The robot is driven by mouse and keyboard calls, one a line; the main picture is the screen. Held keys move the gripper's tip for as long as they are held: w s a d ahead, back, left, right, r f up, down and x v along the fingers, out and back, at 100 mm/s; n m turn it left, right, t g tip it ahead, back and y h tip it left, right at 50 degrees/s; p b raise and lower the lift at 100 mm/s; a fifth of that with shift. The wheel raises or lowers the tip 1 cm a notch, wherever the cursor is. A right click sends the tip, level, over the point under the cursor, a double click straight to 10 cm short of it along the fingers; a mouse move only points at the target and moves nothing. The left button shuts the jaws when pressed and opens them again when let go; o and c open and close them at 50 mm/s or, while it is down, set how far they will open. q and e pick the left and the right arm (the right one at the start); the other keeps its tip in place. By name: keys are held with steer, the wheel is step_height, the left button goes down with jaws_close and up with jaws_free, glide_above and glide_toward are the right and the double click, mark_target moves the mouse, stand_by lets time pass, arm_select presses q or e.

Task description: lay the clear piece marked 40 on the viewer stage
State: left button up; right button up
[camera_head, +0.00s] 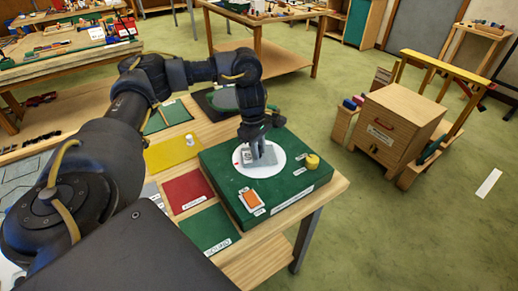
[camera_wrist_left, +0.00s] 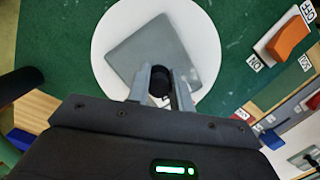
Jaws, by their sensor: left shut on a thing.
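The viewer stage is a round white disc (camera_head: 276,171) on top of a green box (camera_head: 229,191); the disc also shows in the wrist view (camera_wrist_left: 207,36). A square grey piece (camera_wrist_left: 142,47) with a black knob (camera_wrist_left: 160,80) is over the disc, turned at an angle and within its outline for the most part. My left gripper (camera_wrist_left: 160,92) is shut on the knob, one finger on each side. In the head view the gripper (camera_head: 262,157) points down over the disc and partly hides the piece. I cannot read a 40 on it, nor tell whether it touches the disc.
An orange switch (camera_head: 251,200) with small labels and a yellow knob (camera_head: 312,161) stand on the green box. Yellow (camera_head: 165,155), red (camera_head: 187,193) and green (camera_head: 208,230) mats lie left of it. A small white object (camera_head: 189,139) is on the yellow mat. A wooden cabinet (camera_head: 400,125) stands right.

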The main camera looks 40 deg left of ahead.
arm_select(q)
steer(key=shift+f, duration=0.1)
steer(key=o, duration=0.8)
steer(key=shift+f, duration=0.1)
steer(key=shift+o, duration=0.2)
steer(key=shift+r, duration=0.6)
steer(key=r, duration=0.3)
steer(key=a+r, duration=0.1)
steer(key=r, duration=0.2)
steer(key=r+p, duration=0.1)
steer(key=r, duration=0.2)
steer(key=shift+a+r, duration=0.2)
steer(key=shift+r, duration=0.15)
steer(key=shift+s+a+r, duration=0.1)
steer(key=shift+r, duration=0.6)
